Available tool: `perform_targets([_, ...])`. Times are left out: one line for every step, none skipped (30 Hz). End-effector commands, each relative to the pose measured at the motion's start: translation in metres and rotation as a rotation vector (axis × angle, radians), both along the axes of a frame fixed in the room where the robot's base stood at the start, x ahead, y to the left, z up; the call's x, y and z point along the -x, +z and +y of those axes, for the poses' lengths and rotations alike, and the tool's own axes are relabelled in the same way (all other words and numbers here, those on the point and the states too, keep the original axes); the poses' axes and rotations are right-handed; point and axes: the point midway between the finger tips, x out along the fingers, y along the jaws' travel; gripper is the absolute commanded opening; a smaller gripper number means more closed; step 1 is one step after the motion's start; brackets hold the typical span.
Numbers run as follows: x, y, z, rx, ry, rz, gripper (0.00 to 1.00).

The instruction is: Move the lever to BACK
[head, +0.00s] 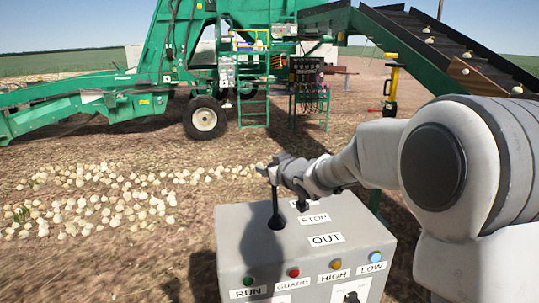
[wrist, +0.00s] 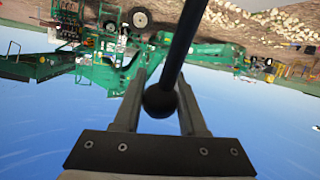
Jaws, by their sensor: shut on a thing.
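The black lever (head: 276,208) stands up from a slot on the top of a grey control box (head: 241,238). My gripper (head: 268,172) is at the lever's upper end, reaching in from the right. In the wrist view the lever's dark shaft (wrist: 183,42) and round black knob (wrist: 160,101) lie between the two fingers of my gripper (wrist: 161,78), which is shut on the lever. The box carries the labels STOP (head: 314,218) and OUT (head: 326,239). Another label near my gripper is partly hidden, and I cannot read BACK anywhere.
Green, red, orange and blue lamps line the box's front, above RUN, HIGH and LOW labels and one I cannot read surely. A green machine (head: 215,55) with a wheel (head: 204,119) and a conveyor (head: 425,40) stands behind. Onions (head: 90,215) lie on the ground at left.

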Motion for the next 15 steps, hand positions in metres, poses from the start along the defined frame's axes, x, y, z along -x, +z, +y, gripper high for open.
perform_targets([-0.003,0.004,0.0,0.003,-0.001,0.012,0.0])
perform_targets([-0.004,0.002,0.001,0.005,0.0,0.018,0.0])
perform_targets([-0.007,0.0,0.001,0.006,0.001,0.026,0.0])
perform_targets([-0.009,-0.003,0.002,0.006,0.001,0.03,0.0])
perform_targets([-0.012,-0.007,0.003,0.007,0.0,0.031,0.0])
perform_targets([-0.014,-0.01,0.004,0.006,0.0,0.03,0.0])
perform_targets([-0.015,-0.011,0.004,0.007,0.0,0.03,0.0])
perform_targets([-0.016,-0.012,0.004,0.007,0.0,0.03,0.0])
perform_targets([-0.017,-0.012,0.004,0.007,0.0,0.03,0.0])
perform_targets([-0.018,-0.013,0.005,0.007,0.0,0.03,0.0])
perform_targets([-0.018,-0.013,0.005,0.008,0.0,0.03,0.0])
perform_targets([-0.018,-0.013,0.005,0.008,0.0,0.03,0.0])
perform_targets([-0.017,-0.013,0.005,0.008,0.0,0.031,0.0])
perform_targets([-0.017,-0.013,0.005,0.009,0.0,0.032,0.0])
perform_targets([-0.017,-0.014,0.004,0.009,0.0,0.032,0.0])
